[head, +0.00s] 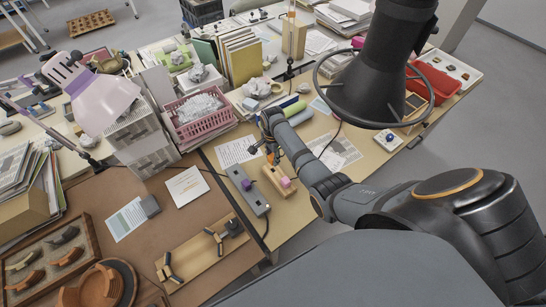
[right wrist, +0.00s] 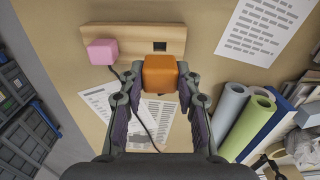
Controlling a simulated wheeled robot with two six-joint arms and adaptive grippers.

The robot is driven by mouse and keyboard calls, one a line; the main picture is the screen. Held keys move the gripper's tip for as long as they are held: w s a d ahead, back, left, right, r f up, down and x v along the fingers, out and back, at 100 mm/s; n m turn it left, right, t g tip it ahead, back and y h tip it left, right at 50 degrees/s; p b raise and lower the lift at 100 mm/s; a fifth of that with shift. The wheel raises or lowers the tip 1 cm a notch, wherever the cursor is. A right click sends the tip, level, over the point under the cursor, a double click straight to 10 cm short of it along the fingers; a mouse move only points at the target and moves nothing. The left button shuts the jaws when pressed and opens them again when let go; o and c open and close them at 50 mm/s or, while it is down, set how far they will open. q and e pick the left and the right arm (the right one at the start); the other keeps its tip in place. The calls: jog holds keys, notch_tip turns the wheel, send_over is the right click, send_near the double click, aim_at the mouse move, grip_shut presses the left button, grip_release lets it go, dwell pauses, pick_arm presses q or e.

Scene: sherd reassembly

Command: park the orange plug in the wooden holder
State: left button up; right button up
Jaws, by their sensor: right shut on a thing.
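The orange plug (right wrist: 160,76) is a rounded cube held between the fingertips of my right gripper (right wrist: 159,92), which is shut on it. In the head view my right gripper (head: 272,152) is just beyond the wooden holder (head: 275,182), and the plug is too small to make out well. In the right wrist view the holder (right wrist: 130,40) is a pale wooden bar. A pink plug (right wrist: 102,52) sits at its left end. A dark square hole (right wrist: 160,46) shows in it, directly above the orange plug in the picture. My left gripper is not in view.
A grey power strip (head: 246,191) with a purple plug lies left of the holder. Printed sheets (head: 335,150) lie on the table, with a dark cable across them.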

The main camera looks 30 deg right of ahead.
notch_tip(320, 180, down, 3)
jog(key=shift+d+f+b, duration=0.15)
jog(key=shift+f+b, duration=0.05)
jog(key=shift+b, duration=1.05)
jog(key=shift+f+b, duration=0.4)
jog(key=shift+f, duration=0.3)
pick_arm(q)
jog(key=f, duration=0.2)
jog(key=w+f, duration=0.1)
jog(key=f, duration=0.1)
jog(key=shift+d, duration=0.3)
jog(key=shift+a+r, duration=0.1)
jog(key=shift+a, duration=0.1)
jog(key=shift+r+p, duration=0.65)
jog(key=shift+p, duration=0.15)
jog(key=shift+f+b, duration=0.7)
jog(key=shift+b, duration=0.05)
pick_arm(e)
jog(key=shift+f, duration=0.95)
